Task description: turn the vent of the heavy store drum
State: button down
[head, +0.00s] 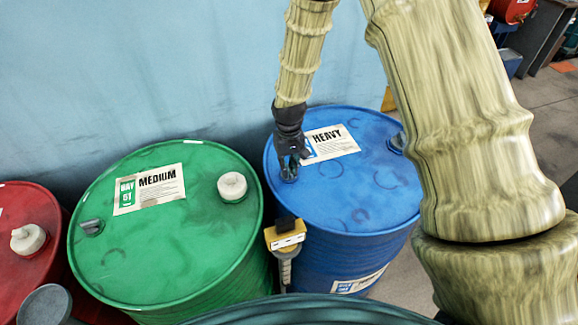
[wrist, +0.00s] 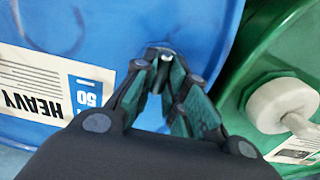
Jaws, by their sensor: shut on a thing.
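The heavy store drum (head: 370,200) is blue, with a white label (head: 332,142) reading HEAVY on its lid. My gripper (head: 289,168) reaches down from above to the left side of this lid. In the wrist view my gripper (wrist: 167,72) has its fingers closed around a small grey vent (wrist: 158,53) on the blue lid (wrist: 110,30). The fingers hide most of the vent. The HEAVY label also shows left of the fingers in the wrist view (wrist: 40,85).
A green MEDIUM drum (head: 165,255) stands close on the left, with a white cap (head: 232,186) and a grey vent (head: 92,227). A red drum (head: 25,260) is further left. A yellow device (head: 286,236) stands between the green and blue drums. A wall (head: 130,70) rises behind.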

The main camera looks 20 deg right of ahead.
aim_at(290, 168)
dwell(0.5)
jog(key=c, duration=1.4)
grip_release()
jog(key=shift+c, duration=0.2)
jog(key=shift+r, duration=0.1)
notch_tip(290, 168, up, 12)
jog(key=shift+d, duration=0.1)
